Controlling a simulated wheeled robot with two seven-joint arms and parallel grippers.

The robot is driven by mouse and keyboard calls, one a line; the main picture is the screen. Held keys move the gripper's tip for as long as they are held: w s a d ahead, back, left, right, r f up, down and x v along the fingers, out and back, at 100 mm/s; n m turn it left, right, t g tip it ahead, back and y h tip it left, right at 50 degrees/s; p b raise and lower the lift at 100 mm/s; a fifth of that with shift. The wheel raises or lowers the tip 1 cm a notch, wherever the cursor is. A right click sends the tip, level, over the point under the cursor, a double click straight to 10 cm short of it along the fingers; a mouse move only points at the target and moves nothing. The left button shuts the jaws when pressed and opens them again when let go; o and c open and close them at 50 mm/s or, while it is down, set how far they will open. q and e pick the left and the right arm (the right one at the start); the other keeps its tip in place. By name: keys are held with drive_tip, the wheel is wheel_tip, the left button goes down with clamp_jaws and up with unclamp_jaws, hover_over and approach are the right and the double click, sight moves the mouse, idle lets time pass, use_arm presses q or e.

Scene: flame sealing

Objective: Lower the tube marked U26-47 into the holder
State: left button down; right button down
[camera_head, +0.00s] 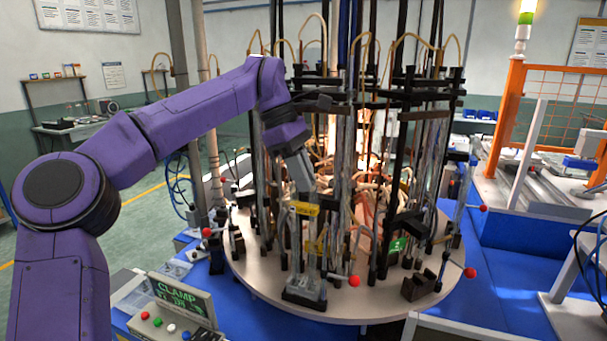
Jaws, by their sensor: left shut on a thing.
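My left arm comes in from the left, and its gripper (303,180) is at the near side of the round fixture. The gripper is shut on a clear upright tube (297,232) with a yellow tag (304,208) near its top. The writing on the tag is too small to read. Below the tube, a dark block holder with a clear body (304,290) stands at the front edge of the round plate. Whether the tube's lower end is inside the holder or just above it, I cannot tell. My right gripper is not in view.
The round plate (262,285) carries crowded black posts, glass tubes and hoses close behind the tube, with a flame glow in the middle. Red-knobbed levers (354,281) stick out around its rim. A clamp control box (180,305) stands at the front left.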

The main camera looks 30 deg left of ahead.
use_arm(q)
drive_tip(key=shift+f+b, duration=0.55)
drive_tip(key=shift+f, duration=0.35)
drive_tip(key=c, duration=1)
unclamp_jaws()
drive_tip(key=shift+r, duration=0.15)
wheel_tip(320, 180, up, 4)
drive_tip(key=p, duration=0.5)
drive_tip(key=shift+r, duration=0.25)
drive_tip(key=shift+f, duration=0.1)
